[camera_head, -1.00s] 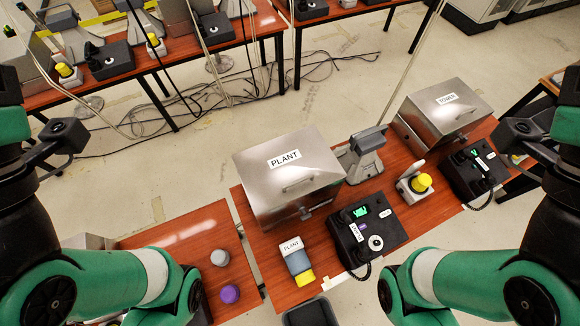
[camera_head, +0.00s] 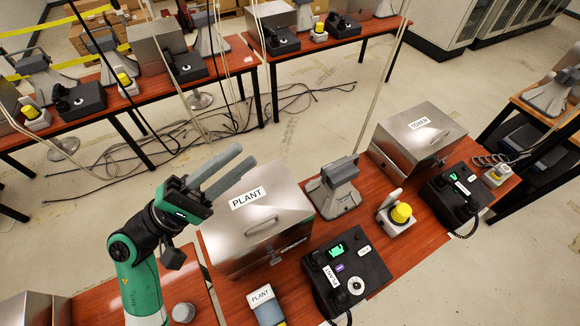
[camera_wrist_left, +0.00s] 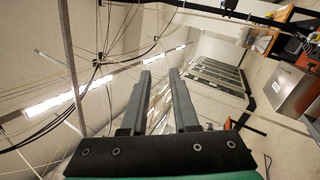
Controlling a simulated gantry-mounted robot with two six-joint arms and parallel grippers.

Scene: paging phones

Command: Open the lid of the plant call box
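The plant call box (camera_head: 226,237) is a silver metal box with a PLANT label and a handle on its front. It stands on the red-brown table in the head view, and its lid is shut. My left gripper (camera_head: 245,156) is raised above the box's upper left, with two grey fingers apart and nothing between them. It hides part of the box's back left top. The wrist view shows the same gripper (camera_wrist_left: 158,76) open, facing away from the tables. A metal box (camera_wrist_left: 292,92) shows at that view's right side; I cannot tell which one. My right gripper is out of view.
A black PLANT phone (camera_head: 345,270), a grey stand (camera_head: 335,190) and a yellow-topped beacon (camera_head: 398,213) stand right of the box. A TOWER box (camera_head: 415,140) is farther right. A blue-grey PLANT item (camera_head: 266,306) lies in front. Cables hang around.

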